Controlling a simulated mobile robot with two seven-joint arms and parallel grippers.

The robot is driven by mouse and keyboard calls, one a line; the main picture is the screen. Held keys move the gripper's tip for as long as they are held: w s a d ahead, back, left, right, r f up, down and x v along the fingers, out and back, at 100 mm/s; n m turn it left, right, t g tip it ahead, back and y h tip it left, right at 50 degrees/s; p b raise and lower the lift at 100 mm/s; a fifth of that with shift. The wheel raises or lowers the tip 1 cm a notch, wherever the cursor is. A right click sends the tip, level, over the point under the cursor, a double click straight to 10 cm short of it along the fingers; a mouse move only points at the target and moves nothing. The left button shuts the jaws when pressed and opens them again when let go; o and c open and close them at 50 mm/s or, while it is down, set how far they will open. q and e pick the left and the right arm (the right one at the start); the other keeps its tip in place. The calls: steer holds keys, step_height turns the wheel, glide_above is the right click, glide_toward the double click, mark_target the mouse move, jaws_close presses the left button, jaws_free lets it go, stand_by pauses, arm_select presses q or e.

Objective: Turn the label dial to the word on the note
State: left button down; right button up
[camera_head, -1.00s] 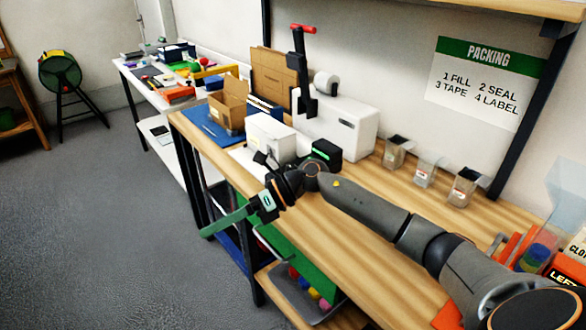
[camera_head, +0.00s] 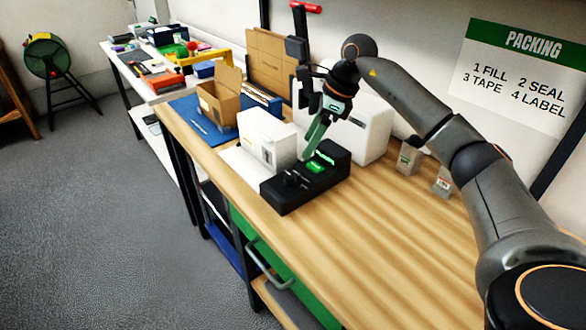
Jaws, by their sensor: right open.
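A black label device (camera_head: 318,187) stands on the wooden bench, with a green lit display (camera_head: 316,166) on its top and a dark dial knob (camera_head: 291,179) toward its left end. I cannot read the word on the display from here. My right gripper (camera_head: 309,152) points down with its green fingers just above and behind the device, apart from the dial. It is open, its fingers overlapping in this view, and holds nothing that I can see. I cannot make out a note with a readable word. My left gripper is out of view.
A white box (camera_head: 266,138) stands close left of the device, with an open cardboard box (camera_head: 217,100) beyond it. A white machine (camera_head: 362,134) is behind. The front right bench top is clear. A packing sign (camera_head: 515,75) hangs above.

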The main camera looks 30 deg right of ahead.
mark_target(290, 175)
steer(key=x, duration=1)
steer(key=shift+w+a+f, duration=0.1)
steer(key=shift+w+f, duration=0.05)
steer(key=shift+f, duration=0.1)
jaws_close()
